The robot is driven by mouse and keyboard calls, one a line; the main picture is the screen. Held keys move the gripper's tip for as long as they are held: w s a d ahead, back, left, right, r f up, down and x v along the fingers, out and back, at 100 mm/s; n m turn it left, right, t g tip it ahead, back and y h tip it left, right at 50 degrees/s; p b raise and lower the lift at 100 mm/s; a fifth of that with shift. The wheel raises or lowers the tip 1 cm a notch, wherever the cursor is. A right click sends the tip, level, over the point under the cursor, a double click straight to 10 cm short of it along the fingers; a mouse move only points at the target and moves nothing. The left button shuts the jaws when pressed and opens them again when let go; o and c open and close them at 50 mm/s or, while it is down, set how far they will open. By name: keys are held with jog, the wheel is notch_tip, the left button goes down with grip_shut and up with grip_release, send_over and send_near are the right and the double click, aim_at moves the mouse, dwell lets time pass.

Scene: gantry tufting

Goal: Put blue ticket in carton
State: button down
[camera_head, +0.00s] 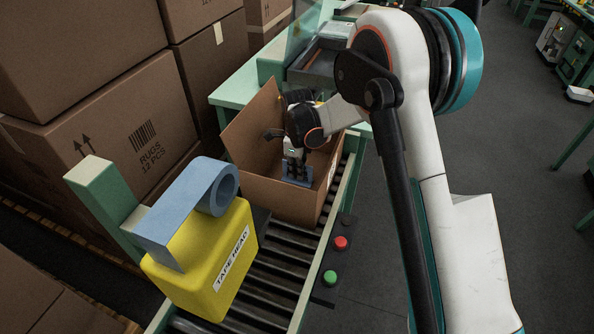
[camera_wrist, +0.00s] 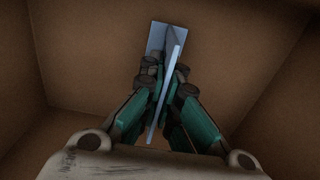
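The open brown carton (camera_head: 275,199) stands on the roller conveyor, with a flap raised at its left. My gripper (camera_head: 293,162) reaches down inside it. The blue ticket (camera_head: 300,181) is at the fingertips, low between the carton's walls. In the wrist view my gripper (camera_wrist: 164,82) has its fingers closed on both sides of the blue ticket (camera_wrist: 171,78), which shows as a thin light-blue edge with a wider flat part beyond. The brown carton walls (camera_wrist: 80,60) surround it. I cannot tell whether the ticket touches the carton floor.
A red button (camera_head: 341,243) and a green button (camera_head: 330,277) sit beside the conveyor. Large stacked boxes (camera_head: 110,120) fill the left.

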jog(key=c, duration=1.8)
grip_release()
jog(key=shift+f, duration=0.1)
notch_tip(320, 180, up, 12)
jog(key=p, duration=0.4)
jog(key=shift+r, duration=0.25)
